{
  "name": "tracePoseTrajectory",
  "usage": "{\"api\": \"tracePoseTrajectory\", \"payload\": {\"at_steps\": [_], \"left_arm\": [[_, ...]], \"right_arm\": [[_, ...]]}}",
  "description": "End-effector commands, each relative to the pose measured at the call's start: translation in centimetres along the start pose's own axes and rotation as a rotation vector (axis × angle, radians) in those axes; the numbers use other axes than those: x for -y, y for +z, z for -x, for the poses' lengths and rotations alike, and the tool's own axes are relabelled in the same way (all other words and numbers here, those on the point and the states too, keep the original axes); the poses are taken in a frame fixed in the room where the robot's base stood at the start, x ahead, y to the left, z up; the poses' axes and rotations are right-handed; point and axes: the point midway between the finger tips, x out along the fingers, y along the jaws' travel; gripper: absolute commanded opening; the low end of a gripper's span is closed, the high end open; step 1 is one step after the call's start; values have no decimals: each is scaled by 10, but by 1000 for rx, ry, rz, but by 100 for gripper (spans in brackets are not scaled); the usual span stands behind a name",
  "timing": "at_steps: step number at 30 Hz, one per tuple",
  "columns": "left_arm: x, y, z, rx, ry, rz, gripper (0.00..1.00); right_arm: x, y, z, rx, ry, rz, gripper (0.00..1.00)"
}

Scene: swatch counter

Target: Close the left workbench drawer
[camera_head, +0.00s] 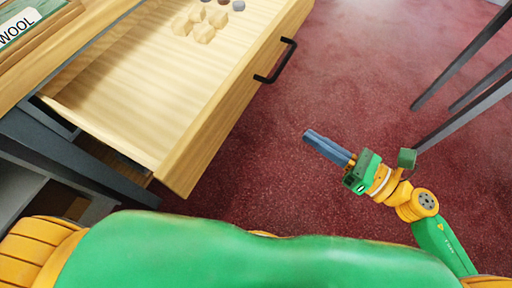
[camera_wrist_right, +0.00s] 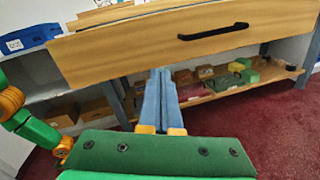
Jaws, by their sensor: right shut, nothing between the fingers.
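The wooden drawer (camera_head: 225,115) stands pulled out of the workbench in the head view, with a black bar handle (camera_head: 277,60) on its front. Its front panel (camera_wrist_right: 140,48) and handle (camera_wrist_right: 213,32) also show across the top of the right wrist view. My right gripper (camera_head: 308,136) is shut and empty, right of the drawer front and apart from it, over the red floor. In the right wrist view its blue fingers (camera_wrist_right: 160,72) point toward the drawer front, overlapping its lower edge in the picture. My left gripper is not in view.
Several wooden blocks (camera_head: 203,31) and small dark round pieces lie in the drawer's far end. A box marked WOOL (camera_head: 18,28) is on the bench top. Grey metal legs (camera_head: 470,110) stand at the right. A lower shelf (camera_wrist_right: 245,85) holds several coloured items. Red floor between is clear.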

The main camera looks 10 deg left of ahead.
Motion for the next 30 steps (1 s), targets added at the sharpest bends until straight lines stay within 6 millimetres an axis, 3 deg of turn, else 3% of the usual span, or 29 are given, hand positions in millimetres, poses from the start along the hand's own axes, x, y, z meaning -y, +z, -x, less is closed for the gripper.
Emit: {"api": "tracePoseTrajectory", "payload": {"at_steps": [1, 3, 5, 8, 21, 30], "left_arm": [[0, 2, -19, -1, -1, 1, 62], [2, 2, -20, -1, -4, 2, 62], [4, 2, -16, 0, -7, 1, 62], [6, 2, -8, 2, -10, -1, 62], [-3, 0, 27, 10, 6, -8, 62], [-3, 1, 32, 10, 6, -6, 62]], "right_arm": [[-19, -13, -2, -22, 86, 128, 0], [-39, -11, -3, -36, 160, 243, 0], [-46, -7, -6, -38, 182, 281, 0], [-49, -3, -18, -35, 183, 283, 0], [-65, -6, -111, -33, 179, 276, 0], [-69, -12, -140, -36, 178, 275, 0]]}}
